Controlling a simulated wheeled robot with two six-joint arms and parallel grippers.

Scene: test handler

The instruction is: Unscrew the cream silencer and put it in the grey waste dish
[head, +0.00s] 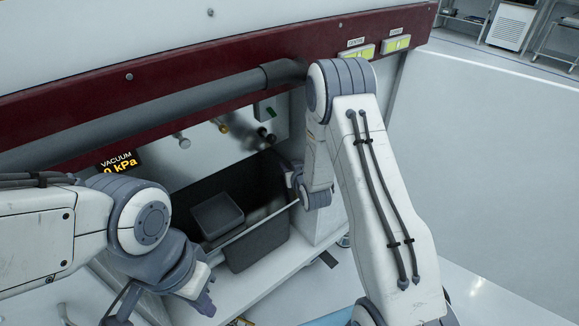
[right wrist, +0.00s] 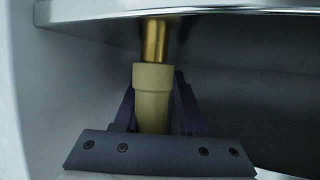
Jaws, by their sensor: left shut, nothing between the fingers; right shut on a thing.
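The cream silencer (right wrist: 153,96) stands upright in the right wrist view, under a brass fitting (right wrist: 155,42). Its top meets the brass, with no gap showing. My right gripper (right wrist: 154,110) is shut on the silencer, one dark finger on each side. In the head view my right gripper (head: 287,170) is at the panel, partly hidden by its own arm, and I cannot make out the silencer there. The grey waste dish (head: 217,214) sits in the dark recess below the panel and looks empty. My left gripper (head: 204,301) is shut and empty, in front of the bench.
The pale panel (head: 196,158) carries several small fittings, including a pale one (head: 182,141) and a brass one (head: 221,126). A vacuum display (head: 120,164) reads 0 kPa. A thick grey pipe (head: 150,113) runs above.

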